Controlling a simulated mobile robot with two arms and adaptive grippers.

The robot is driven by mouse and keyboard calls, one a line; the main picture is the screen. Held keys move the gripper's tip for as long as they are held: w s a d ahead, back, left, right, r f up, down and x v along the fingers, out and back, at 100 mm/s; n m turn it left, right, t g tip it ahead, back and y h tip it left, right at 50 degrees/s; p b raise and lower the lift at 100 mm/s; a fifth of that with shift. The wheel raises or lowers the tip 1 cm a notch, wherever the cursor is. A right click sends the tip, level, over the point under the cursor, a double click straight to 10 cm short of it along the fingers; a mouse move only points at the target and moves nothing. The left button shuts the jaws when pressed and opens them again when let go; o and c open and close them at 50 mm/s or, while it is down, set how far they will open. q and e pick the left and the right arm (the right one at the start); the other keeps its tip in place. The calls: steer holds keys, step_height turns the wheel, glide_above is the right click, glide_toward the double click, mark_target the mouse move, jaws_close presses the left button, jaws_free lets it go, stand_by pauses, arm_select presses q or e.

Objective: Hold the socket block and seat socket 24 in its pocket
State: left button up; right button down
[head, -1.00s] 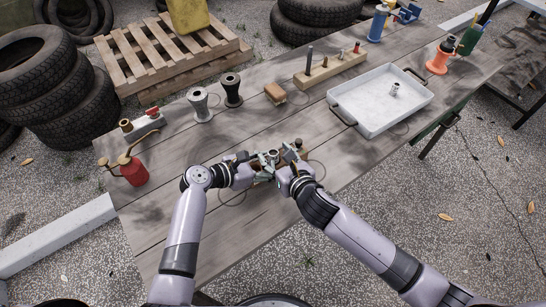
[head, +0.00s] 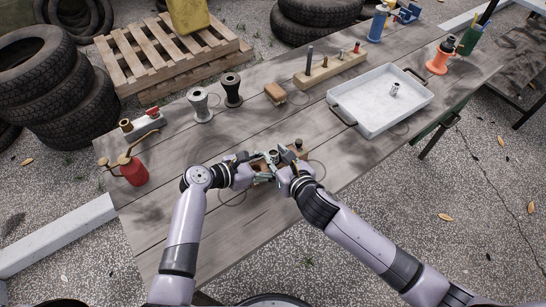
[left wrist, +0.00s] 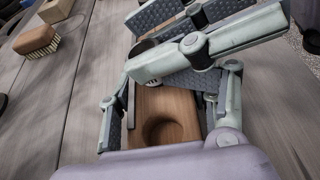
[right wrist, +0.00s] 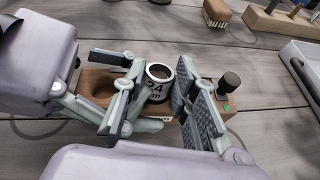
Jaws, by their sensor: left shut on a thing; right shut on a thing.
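Socket 24 (right wrist: 159,82), a metal ring-topped socket marked 24, stands upright over the middle of the wooden socket block (right wrist: 97,84). My right gripper (right wrist: 165,105) is shut on the socket. Its fingers cross the top of the left wrist view. The block's empty round pocket shows in the left wrist view (left wrist: 172,130). My left gripper (left wrist: 165,115) is shut on the block, one finger along each side. A dark knob-topped piece (right wrist: 229,84) stands at the block's right end. The socket's lower end is hidden, so I cannot tell how deep it sits.
A white tray (head: 352,117) with a small metal socket (head: 394,89) lies to the right. A brush (head: 275,93), a peg board (head: 330,70) and two spools stand behind. A red oil can (head: 132,170) is at the left. The bench around the block is mostly clear.

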steer(key=shift+s+a+f, duration=0.1)
steer(key=shift+s+f, duration=0.1)
steer(key=shift+f, duration=0.05)
step_height(320, 180, up, 18)
step_height(320, 180, down, 9)
steer(key=n+t+y, duration=0.1)
steer(key=y, duration=0.1)
steer(key=shift+s+d+r+n, duration=0.2)
steer(key=shift+d+n, duration=0.15)
steer(key=shift+n, duration=0.05)
steer(key=shift+f, duration=3)
